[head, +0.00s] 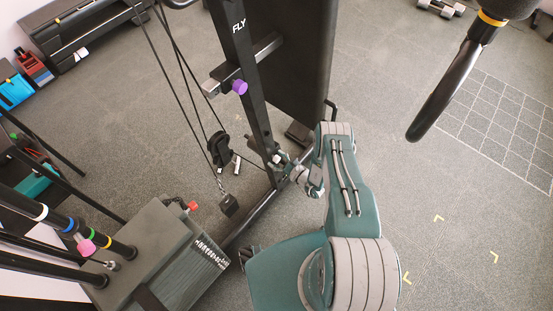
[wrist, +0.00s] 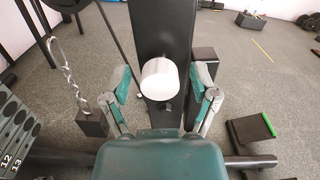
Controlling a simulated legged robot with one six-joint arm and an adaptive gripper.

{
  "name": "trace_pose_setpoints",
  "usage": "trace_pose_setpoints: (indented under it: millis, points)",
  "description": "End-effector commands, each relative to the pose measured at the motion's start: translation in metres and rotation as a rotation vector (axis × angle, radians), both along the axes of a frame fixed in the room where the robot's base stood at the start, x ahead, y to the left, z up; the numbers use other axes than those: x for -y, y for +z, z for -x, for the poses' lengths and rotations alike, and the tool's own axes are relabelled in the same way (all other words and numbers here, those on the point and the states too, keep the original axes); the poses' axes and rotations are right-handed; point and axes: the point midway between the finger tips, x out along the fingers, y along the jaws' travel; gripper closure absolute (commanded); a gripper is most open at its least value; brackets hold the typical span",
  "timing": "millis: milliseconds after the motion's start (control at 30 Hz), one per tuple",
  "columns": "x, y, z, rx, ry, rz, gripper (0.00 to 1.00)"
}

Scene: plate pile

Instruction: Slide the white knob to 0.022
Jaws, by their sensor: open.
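The white knob (wrist: 159,79) shows in the wrist view as a short pale cylinder on the front of a black upright post (wrist: 161,28). My gripper (wrist: 160,86) is open, with one green-grey finger on each side of the knob. Small gaps show between the fingers and the knob, so I see no contact. In the head view my gripper (head: 290,168) is at the lower part of the black post (head: 250,85) marked FLY. I cannot make out the white knob clearly there; my gripper seems to cover it.
A purple knob (head: 239,87) sits higher on the post. A cable pulley (head: 219,149) and a hanging chain weight (head: 230,205) are left of my gripper. A weight stack (head: 160,255) stands at lower left. A black padded bar (head: 440,95) is at upper right.

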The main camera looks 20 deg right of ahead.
Motion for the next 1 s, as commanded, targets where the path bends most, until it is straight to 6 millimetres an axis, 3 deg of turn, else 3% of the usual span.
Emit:
trace_pose_setpoints:
  millis: [67,233,267,467,700,933,967,1000]
  points:
    - [0.0,0.0,0.0,0.0,0.0,0.0,0.23]
    - [0.0,0.0,0.0,0.0,0.0,0.0,0.99]
    - [0.0,0.0,0.0,0.0,0.0,0.0,1.0]
    - [0.002,0.0,0.002,-0.001,0.0,0.001,1.0]
    - [0.016,0.0,0.021,-0.002,-0.002,0.0,1.0]
    - [0.016,0.0,0.022,0.0,-0.001,-0.001,1.0]
    - [0.016,0.0,0.022,0.0,-0.001,-0.001,0.55]
    - [0.016,0.0,0.022,0.0,-0.001,-0.001,0.37]
